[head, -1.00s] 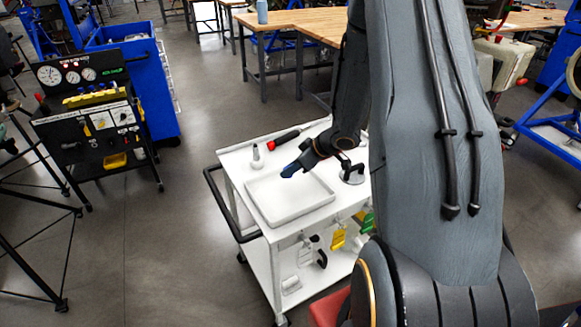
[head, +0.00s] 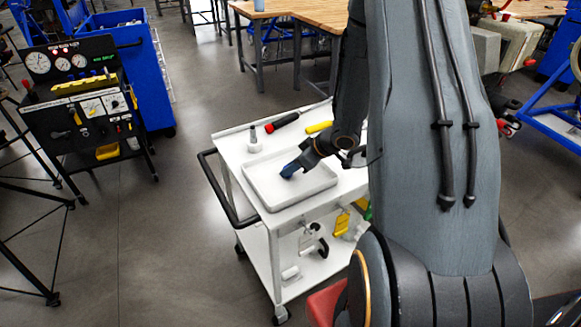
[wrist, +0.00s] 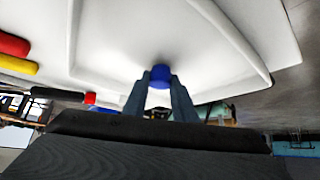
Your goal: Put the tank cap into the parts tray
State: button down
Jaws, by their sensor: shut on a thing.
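The blue tank cap (wrist: 160,74) is between the fingertips of my gripper (wrist: 160,92) in the wrist view. My gripper is shut on it. The white parts tray (head: 305,194) lies on top of a white cart, and it fills much of the wrist view (wrist: 110,40). In the head view my gripper (head: 290,170) is over the inside of the tray, pointing down to the left. The cap is low over the tray floor; whether it touches the floor I cannot tell. The cap is hard to make out from the blue fingertips in the head view.
On the white cart (head: 232,152), behind the tray, are a grey cone-topped part (head: 254,141), a red-and-black handled tool (head: 282,121) and a yellow item (head: 319,127). A black push handle (head: 217,190) runs along the cart's left side. A black gauge panel (head: 75,90) stands at left.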

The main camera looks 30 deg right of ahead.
jog(key=shift+f, duration=0.35)
jog(key=c, duration=1.2)
grip_release()
jog(key=shift+r, duration=0.15)
jog(key=p+v, duration=0.7)
